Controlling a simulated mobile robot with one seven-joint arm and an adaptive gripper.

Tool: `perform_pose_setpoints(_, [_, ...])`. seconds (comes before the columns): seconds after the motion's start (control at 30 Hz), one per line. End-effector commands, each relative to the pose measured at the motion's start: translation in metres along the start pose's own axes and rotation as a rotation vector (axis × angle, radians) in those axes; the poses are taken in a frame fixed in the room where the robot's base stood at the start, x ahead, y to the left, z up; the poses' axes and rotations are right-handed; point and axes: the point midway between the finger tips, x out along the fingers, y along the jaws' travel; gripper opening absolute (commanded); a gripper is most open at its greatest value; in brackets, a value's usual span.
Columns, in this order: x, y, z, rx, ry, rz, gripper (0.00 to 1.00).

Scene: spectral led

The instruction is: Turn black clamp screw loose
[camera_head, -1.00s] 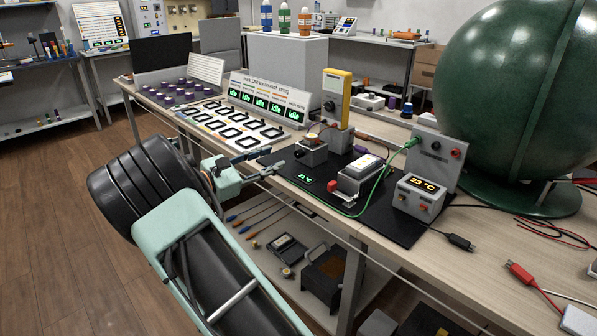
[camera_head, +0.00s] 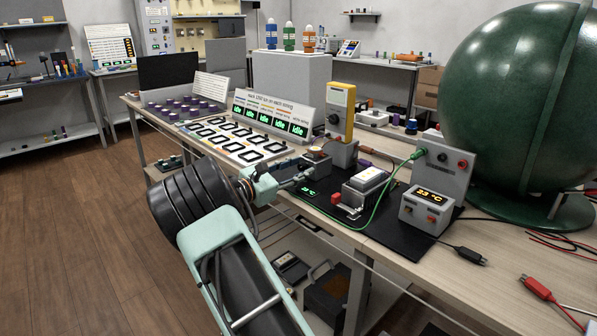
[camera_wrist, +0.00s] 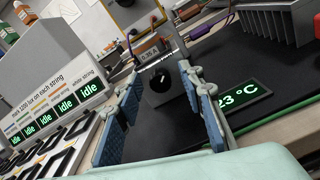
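The black clamp screw is the round black knob (camera_wrist: 159,84) on the front of a small grey block (camera_wrist: 181,92) in the wrist view. My gripper (camera_wrist: 165,118) is open, with its blue-padded fingers left and right of the knob in the picture. The knob appears a little beyond the fingertips, and I see no contact. In the head view my gripper (camera_head: 301,179) is close to the front of the grey block (camera_head: 318,163), and the knob is not clearly visible there.
A black mat (camera_head: 400,232) holds a temperature box (camera_head: 427,207) and a finned heat sink block (camera_head: 362,190). A yellow meter (camera_head: 341,112) stands behind the grey block. A green cable (camera_head: 380,208) loops over the mat. Black frames (camera_head: 235,140) lie left of my gripper.

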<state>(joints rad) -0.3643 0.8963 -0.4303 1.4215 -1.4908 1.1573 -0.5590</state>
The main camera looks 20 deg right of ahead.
Motion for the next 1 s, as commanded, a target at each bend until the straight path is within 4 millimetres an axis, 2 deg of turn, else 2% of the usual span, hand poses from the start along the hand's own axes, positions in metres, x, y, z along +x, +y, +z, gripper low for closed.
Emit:
perform_pose_setpoints(0.23, [0.0008,0.0002,0.0002,-0.001,0.000,0.000,0.36])
perform_pose_setpoints(0.57, [0.0006,0.0000,0.0001,-0.001,0.000,0.000,0.01])
perform_pose_setpoints(1.0, [0.0004,0.0012,0.0039,-0.066,0.000,0.000,0.00])
